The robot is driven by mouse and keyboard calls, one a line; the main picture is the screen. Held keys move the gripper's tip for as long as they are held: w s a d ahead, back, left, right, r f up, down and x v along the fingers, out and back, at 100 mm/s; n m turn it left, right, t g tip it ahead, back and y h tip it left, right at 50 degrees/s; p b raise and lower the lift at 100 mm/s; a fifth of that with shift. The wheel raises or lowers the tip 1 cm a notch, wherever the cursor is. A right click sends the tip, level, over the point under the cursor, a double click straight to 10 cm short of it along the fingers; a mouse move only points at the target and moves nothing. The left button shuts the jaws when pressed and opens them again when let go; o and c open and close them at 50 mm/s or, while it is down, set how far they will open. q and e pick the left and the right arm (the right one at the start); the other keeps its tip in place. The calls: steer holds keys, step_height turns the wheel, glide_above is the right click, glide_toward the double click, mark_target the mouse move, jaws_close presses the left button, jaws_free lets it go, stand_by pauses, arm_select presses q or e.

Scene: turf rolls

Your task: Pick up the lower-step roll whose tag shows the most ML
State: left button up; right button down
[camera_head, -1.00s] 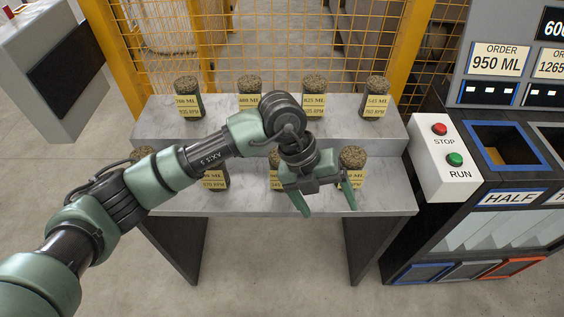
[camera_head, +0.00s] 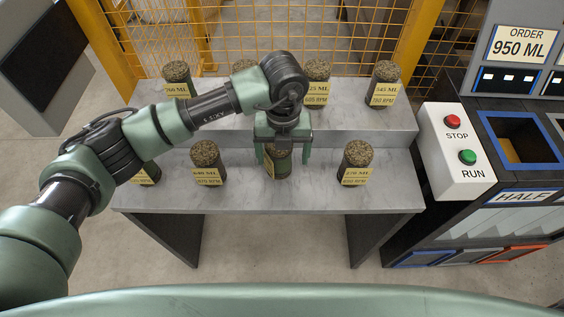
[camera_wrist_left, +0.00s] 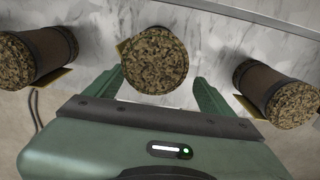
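Several turf rolls with yellow tags stand on the lower step (camera_head: 320,190). My left gripper (camera_head: 283,160) is open, with its fingers on either side of a lower-step roll (camera_head: 282,170); its tag is mostly hidden by a finger. In the left wrist view this roll (camera_wrist_left: 155,60) shows between the open fingers (camera_wrist_left: 155,90). A far-left roll (camera_head: 147,172) is mostly behind my arm. My right gripper is not in view.
A yellow mesh fence (camera_head: 400,30) stands behind. A white box with STOP and RUN buttons (camera_head: 457,150) and an order machine (camera_head: 520,190) stand at the right.

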mark_target(282, 164)
arm_select(q)
step_height(282, 164, down, 5)
steer(key=shift+a+r+p, duration=0.1)
steer(key=shift+r+p, duration=0.1)
steer(key=shift+p, duration=0.35)
steer(key=c, duration=1.6)
jaws_close()
steer(key=shift+w+r, duration=0.1)
steer(key=shift+r, duration=0.05)
